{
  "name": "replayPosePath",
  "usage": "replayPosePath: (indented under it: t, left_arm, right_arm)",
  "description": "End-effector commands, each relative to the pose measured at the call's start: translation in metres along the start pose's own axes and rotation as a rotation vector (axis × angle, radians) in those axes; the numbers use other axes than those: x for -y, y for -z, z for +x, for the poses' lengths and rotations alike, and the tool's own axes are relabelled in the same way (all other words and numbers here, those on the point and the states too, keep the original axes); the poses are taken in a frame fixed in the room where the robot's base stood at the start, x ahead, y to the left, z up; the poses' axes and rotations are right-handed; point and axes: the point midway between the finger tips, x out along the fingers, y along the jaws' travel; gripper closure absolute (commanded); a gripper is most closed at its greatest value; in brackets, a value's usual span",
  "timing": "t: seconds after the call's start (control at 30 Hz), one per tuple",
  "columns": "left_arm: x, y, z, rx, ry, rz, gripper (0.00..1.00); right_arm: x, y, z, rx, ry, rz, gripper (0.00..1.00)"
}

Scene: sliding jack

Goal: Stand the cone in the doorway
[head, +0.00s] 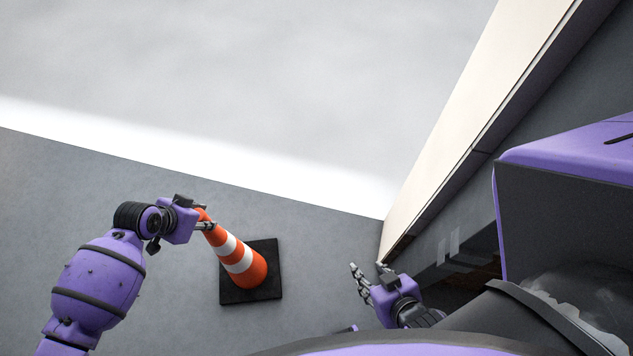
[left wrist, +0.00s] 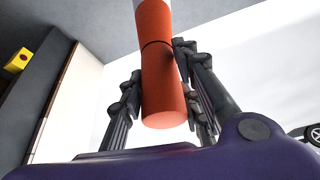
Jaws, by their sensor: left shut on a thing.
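The orange and white striped cone (head: 238,262) has a square black base (head: 263,291) and is on the grey floor side, just short of the bright doorway line. My left gripper (head: 207,219) is shut on the cone's narrow top. In the left wrist view the orange top (left wrist: 160,75) sits between the fingers (left wrist: 160,100). I cannot tell whether the base touches the floor or hangs just above it. The doorway (head: 200,150) opens onto bright ground. My right gripper (head: 368,277) is empty, its fingers spread, near the foot of the right-hand wall.
A cream wall or door panel (head: 455,120) borders the opening on the right. The grey floor (head: 60,190) left of the cone is clear. The left wrist view shows a yellow box with a red button (left wrist: 18,60) and part of a vehicle wheel (left wrist: 314,134) outside.

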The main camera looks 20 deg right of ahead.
Motion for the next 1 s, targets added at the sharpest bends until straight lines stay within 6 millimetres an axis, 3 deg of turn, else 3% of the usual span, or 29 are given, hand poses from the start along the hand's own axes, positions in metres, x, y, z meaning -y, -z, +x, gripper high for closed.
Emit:
replayPosePath:
  t: [0.03,0.17,0.57,1.0]
  left_arm:
    - [0.000,0.000,0.000,0.001,0.000,0.000,0.66]
    - [0.000,0.000,0.000,0.001,-0.001,0.000,0.50]
    - [0.000,0.000,-0.007,0.000,0.000,-0.001,0.50]
    - [0.001,0.001,-0.094,-0.001,0.002,0.002,0.50]
  right_arm:
    - [0.000,0.003,0.001,-0.005,0.001,-0.003,0.60]
    - [-0.001,0.003,0.001,-0.004,0.001,-0.007,0.60]
    - [-0.002,0.004,0.000,-0.005,0.001,-0.011,0.60]
    - [0.006,0.018,-0.003,-0.020,0.015,-0.002,0.60]
